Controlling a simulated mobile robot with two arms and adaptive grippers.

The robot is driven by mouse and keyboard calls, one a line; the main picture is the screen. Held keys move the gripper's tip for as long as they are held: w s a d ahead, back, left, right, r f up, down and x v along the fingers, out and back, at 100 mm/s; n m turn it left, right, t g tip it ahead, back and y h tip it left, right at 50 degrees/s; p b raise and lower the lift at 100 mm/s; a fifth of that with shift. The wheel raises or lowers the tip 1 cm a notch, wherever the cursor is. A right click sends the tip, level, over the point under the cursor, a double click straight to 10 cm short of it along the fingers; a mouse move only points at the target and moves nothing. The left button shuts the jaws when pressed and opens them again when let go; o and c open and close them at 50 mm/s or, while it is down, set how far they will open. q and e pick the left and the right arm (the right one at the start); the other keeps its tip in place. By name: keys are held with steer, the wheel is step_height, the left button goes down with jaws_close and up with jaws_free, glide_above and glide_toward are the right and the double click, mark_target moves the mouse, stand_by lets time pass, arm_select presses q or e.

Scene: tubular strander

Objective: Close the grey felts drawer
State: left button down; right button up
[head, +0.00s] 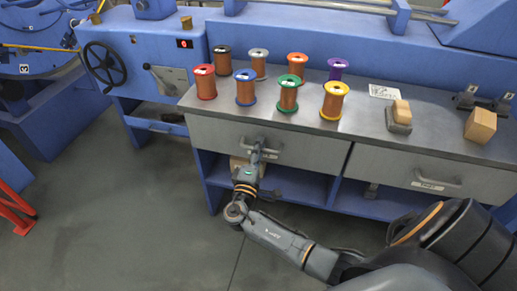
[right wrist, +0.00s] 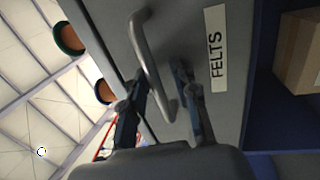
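The grey felts drawer (head: 313,152) is the left one under the bench top in the head view. I see no clear gap between its front and the bench edge. In the right wrist view its front carries a FELTS label (right wrist: 215,48) beside a grey bar handle (right wrist: 149,62). My right gripper (head: 258,148) is at the handle. In the right wrist view its two fingers (right wrist: 165,90) are apart, with the lower part of the handle between them; I cannot tell whether they touch it. My left gripper is not in view.
Several coloured spools (head: 288,94) stand on the bench top (head: 360,115) above the drawer. A second grey drawer (head: 400,170) is to the right. A blue shelf (head: 300,184) runs below. A wooden block (head: 480,126) sits at the right. The floor at left (head: 120,220) is clear.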

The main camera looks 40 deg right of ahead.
steer(key=shift+r, duration=0.1)
steer(key=v, duration=1.2)
